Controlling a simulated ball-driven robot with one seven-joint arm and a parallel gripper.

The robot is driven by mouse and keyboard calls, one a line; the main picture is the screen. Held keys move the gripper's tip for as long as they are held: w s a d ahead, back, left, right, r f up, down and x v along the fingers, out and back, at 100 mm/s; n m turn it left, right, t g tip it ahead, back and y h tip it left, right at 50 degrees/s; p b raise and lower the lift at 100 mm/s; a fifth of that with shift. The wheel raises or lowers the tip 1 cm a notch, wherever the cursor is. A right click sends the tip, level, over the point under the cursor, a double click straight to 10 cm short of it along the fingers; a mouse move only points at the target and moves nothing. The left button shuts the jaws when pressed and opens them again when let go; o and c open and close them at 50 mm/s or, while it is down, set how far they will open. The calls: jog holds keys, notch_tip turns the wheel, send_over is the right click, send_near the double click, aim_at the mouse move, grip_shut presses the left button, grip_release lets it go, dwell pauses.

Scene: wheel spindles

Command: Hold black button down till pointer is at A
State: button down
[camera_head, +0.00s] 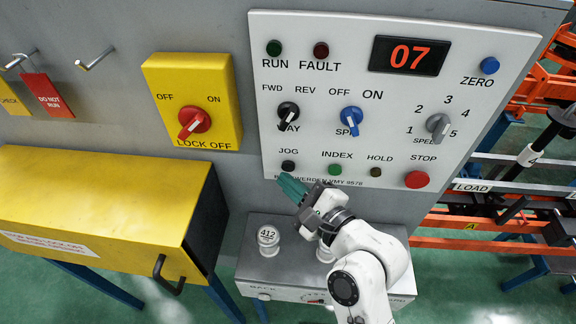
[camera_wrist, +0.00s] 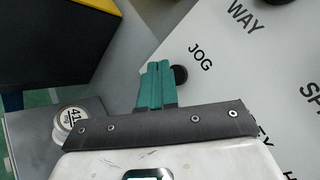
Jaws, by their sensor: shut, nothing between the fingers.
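The black button (camera_head: 288,166) sits under the word JOG, low on the left of the pale control panel (camera_head: 350,110). In the wrist view, the black button (camera_wrist: 180,75) is just right of the teal fingertips. My gripper (camera_head: 287,181) is shut, its fingers together and empty. Its tips are just below the button in the head view; I cannot tell whether they touch the panel. In the wrist view my gripper (camera_wrist: 158,66) points at the panel beside the button. A yellow A label (camera_head: 471,226) is on an orange rail at right. I cannot make out a pointer for sure.
A green INDEX button (camera_head: 335,169), HOLD button (camera_head: 376,172) and red STOP button (camera_head: 417,179) lie right of the black one. The display (camera_head: 408,55) reads 07. A white 412 cylinder (camera_head: 268,241) stands on the grey box below. A yellow cabinet (camera_head: 100,200) is at left.

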jog(key=shift+w, duration=0.1)
jog(key=shift+w, duration=0.3)
jog(key=shift+w, duration=0.45)
dwell(7.2)
